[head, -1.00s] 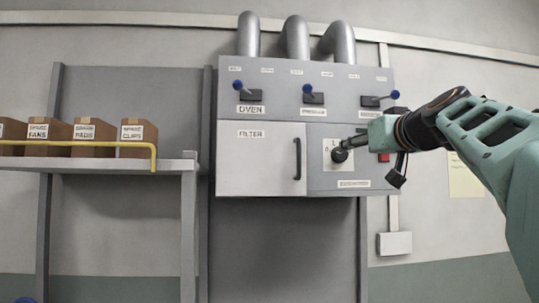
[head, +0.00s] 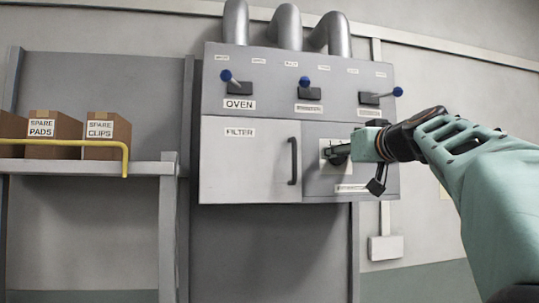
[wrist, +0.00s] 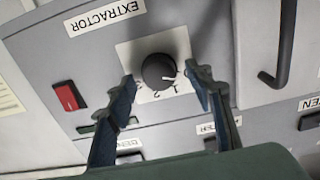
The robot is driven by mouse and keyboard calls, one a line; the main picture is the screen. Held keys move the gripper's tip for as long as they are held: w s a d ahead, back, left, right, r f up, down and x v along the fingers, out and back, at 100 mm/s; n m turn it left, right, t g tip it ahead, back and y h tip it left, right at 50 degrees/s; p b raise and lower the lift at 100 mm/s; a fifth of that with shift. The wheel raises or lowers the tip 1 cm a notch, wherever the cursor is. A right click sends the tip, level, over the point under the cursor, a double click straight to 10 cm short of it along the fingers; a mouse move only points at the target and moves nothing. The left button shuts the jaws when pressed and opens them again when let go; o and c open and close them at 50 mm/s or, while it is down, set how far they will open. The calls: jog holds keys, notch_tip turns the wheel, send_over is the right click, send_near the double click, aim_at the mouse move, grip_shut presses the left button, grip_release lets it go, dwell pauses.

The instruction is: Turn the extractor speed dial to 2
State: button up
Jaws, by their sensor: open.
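Digits 1 and 2 show on the plate below the dial, and a small white mark shows at the dial's lower right edge. My gripper (wrist: 160,78) is open, with one finger on each side of the dial; I cannot tell whether they touch it. In the head view my gripper (head: 343,152) is at the dial plate (head: 325,146) and hides much of the dial.
A red switch (wrist: 68,97) is left of the dial in the wrist view. The filter door (head: 240,165) with its black handle (head: 293,161) is beside the dial. Blue-tipped levers (head: 305,82) stand above. A shelf (head: 90,167) with boxes is at left.

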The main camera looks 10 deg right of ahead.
jog(key=c, duration=1.2)
jog(key=shift+o, duration=0.2)
jog(key=shift+m, duration=0.3)
jog(key=shift+d+m+p, duration=0.2)
jog(key=shift+m+p, duration=0.75)
jog(key=shift+m, duration=7.55)
jog(key=shift+f, duration=0.1)
